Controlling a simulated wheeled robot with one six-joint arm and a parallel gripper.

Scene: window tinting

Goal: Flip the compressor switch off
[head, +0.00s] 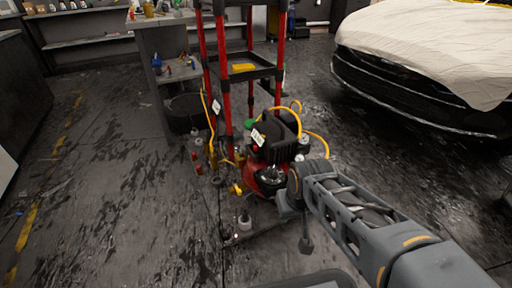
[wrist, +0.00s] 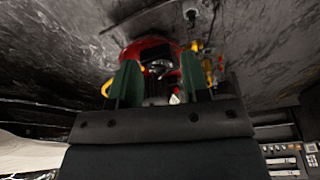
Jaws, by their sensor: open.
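The red-framed rack (head: 222,75) stands behind the compressor, with yellow hoses (head: 318,138) looped around it. A small bottle-like item (head: 244,218) stands on the floor in front. A covered car (head: 430,60) is at the upper right. The floor at left is mostly clear.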

